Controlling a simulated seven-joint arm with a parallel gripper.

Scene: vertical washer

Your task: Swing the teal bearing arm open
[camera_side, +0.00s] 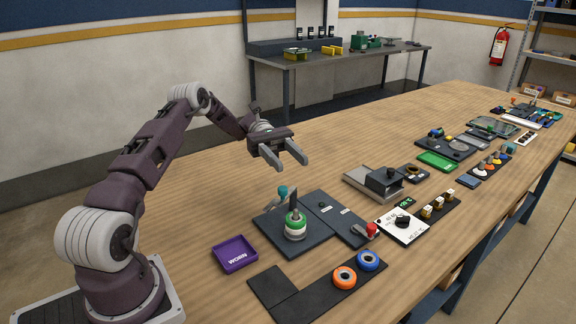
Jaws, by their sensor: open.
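The bearing arm shows as a small teal piece (283,191) at the back left of a dark base plate (319,220). In front of it stands a green and white ring stack (295,227) with a dark upright piece (293,200) above it. How the teal part joins the rest is too small to tell. My gripper (289,161) is open and empty. Its fingers hang above and behind the plate, apart from the teal part.
A purple tray marked WORN (235,254) lies at the left. A dark mat (308,301) with an orange ring (344,276) and a blue ring (368,260) lies in front. A red-handled part (371,230) sits right of the plate. Several other fixtures fill the table farther right.

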